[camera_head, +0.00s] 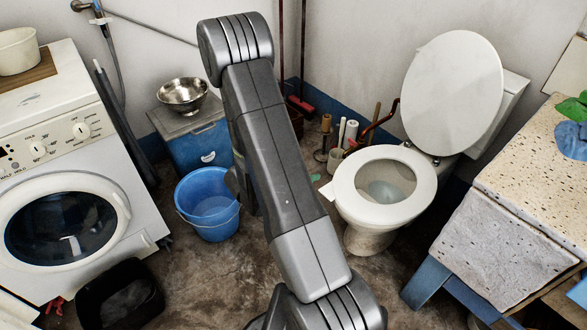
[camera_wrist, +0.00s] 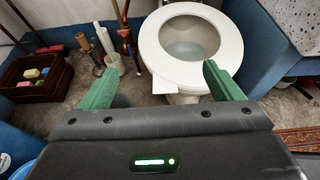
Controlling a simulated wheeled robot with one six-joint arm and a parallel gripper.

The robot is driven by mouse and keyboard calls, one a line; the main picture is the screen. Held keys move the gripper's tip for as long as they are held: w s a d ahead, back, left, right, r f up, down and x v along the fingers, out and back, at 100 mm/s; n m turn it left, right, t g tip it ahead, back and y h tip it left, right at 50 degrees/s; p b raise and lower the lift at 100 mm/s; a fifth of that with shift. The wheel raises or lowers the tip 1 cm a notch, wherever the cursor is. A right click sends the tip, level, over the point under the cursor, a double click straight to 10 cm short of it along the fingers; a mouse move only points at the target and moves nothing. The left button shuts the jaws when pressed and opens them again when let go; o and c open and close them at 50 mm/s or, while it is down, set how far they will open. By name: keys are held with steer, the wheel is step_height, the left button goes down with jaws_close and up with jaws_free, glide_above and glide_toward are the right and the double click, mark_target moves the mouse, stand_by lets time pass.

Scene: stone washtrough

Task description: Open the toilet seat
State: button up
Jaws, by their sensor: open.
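The white toilet (camera_head: 368,238) stands at the right in the head view, its lid (camera_head: 452,88) raised and leaning back. The seat ring (camera_head: 347,195) lies flat on the bowl, with a small tab sticking out at its left edge. In the wrist view the seat ring (camera_wrist: 152,50) fills the upper middle, and its tab (camera_wrist: 178,86) points down toward my gripper. My gripper (camera_wrist: 160,68) is open and empty, with green fingers spread apart. The tab appears between the fingers in the picture, nearer the right finger; contact cannot be told. My arm largely hides the gripper in the head view.

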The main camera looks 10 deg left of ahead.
steer(key=shift+v, duration=1.15)
steer(key=shift+f, duration=0.15)
steer(key=shift+s, duration=0.1)
steer(key=p+v, duration=0.2)
steer(key=v, duration=1.1)
steer(key=shift+s+a+r, duration=0.2)
steer(key=shift+r, duration=0.15)
steer(key=b+x, duration=0.2)
steer(key=x, duration=1.2)
steer(key=shift+a+f, duration=0.1)
